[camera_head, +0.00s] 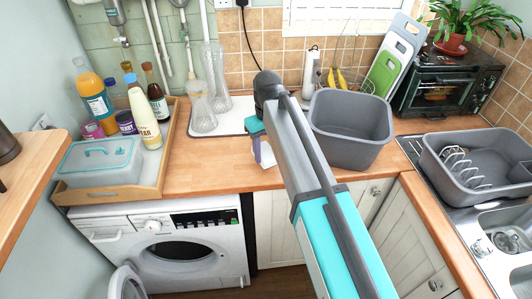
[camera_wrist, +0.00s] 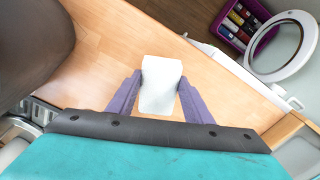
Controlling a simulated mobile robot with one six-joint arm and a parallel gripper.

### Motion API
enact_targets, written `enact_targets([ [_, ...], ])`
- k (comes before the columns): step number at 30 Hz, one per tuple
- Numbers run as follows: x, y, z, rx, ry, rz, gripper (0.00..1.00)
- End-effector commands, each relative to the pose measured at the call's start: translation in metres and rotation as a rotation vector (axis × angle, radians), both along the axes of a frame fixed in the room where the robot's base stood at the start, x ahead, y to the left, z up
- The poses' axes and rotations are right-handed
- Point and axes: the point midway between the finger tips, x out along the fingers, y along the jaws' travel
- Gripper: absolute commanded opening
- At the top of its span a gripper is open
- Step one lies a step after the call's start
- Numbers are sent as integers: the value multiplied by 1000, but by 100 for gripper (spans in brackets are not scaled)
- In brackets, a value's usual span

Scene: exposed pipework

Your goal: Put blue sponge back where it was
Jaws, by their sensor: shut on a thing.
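My gripper (camera_head: 262,158) is low over the front of the wooden worktop, left of the grey bin, partly hidden by my arm. In the wrist view its two purple fingers (camera_wrist: 161,82) are shut on a pale, whitish block (camera_wrist: 161,88), one finger on each side. The block has a sponge-like shape, but its visible face looks white rather than blue. I cannot tell whether it touches the worktop. No other blue sponge is clearly visible.
A grey bin (camera_head: 350,140) stands right of my gripper. Glass vases (camera_head: 203,112) stand on a white tray behind. A wooden tray (camera_head: 110,193) with bottles is at left. A grey dish basin (camera_head: 440,163) is at right. Worktop (camera_head: 205,168) at centre left is clear.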

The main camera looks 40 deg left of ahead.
Motion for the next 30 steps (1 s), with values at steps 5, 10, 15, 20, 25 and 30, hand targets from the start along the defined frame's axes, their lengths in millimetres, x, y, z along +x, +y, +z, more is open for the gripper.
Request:
enact_targets([
  [5, 8, 8, 0, -1, 0, 0, 25],
  [10, 8, 8, -1, 0, 0, -1, 25],
  [15, 8, 8, -1, 0, 0, -1, 25],
  [20, 12, 12, -1, -1, 0, -1, 25],
  [25, 14, 13, -12, -1, 2, -2, 25],
  [30, 14, 13, -29, -2, 1, -2, 25],
])
